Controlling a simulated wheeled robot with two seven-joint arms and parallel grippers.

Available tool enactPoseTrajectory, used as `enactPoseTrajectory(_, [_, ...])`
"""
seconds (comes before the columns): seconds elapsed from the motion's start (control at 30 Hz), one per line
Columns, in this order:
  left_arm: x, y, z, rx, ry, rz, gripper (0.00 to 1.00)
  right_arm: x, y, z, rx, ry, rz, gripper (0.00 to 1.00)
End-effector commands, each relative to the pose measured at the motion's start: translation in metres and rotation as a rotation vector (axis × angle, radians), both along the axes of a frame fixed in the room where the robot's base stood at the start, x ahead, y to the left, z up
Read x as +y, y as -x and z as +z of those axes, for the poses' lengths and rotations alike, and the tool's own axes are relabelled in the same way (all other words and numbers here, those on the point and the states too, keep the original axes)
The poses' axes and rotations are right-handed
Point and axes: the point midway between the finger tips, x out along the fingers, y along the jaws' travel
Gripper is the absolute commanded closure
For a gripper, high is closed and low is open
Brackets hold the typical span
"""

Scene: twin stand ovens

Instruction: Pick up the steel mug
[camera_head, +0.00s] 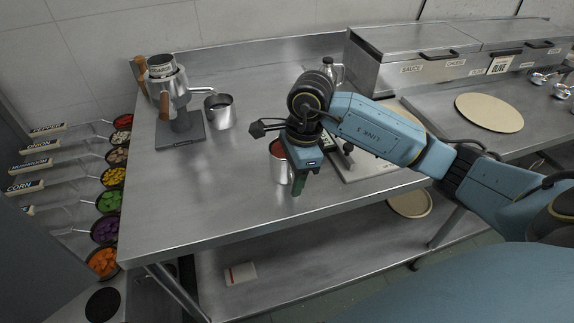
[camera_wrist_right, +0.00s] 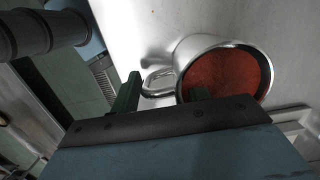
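A steel mug (camera_head: 280,168) with red contents stands on the steel table, partly hidden behind my right gripper (camera_head: 298,184). In the right wrist view the mug (camera_wrist_right: 226,42) shows its bright rim, and its loop handle (camera_wrist_right: 157,84) points left. My right gripper (camera_wrist_right: 163,96) is open there, one dark green finger left of the handle and the other overlapping the near side of the mug's mouth. I cannot tell whether that finger is inside the mug or above it. My left gripper is not in view.
Topping pans (camera_head: 111,200) line the left side. The table's front left is clear.

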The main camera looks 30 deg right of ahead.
Motion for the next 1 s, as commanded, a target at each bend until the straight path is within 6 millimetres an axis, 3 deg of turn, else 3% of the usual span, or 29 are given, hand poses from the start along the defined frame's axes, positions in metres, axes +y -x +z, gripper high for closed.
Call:
enactPoseTrajectory(0.03, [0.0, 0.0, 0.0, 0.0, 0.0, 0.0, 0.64, 0.0, 0.0, 0.0, 0.0, 0.0, 0.0, 0.61])
enactPoseTrajectory(0.33, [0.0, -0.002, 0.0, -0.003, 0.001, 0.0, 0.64, 0.0, 0.0, 0.001, -0.001, 0.0, 0.0, 0.99])
enactPoseTrajectory(0.63, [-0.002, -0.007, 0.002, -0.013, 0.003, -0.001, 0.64, 0.0, -0.001, 0.008, -0.002, 0.0, 0.001, 0.99])
enactPoseTrajectory(1.0, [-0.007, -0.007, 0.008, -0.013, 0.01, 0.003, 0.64, 0.0, -0.001, 0.079, -0.005, -0.001, 0.0, 0.99])
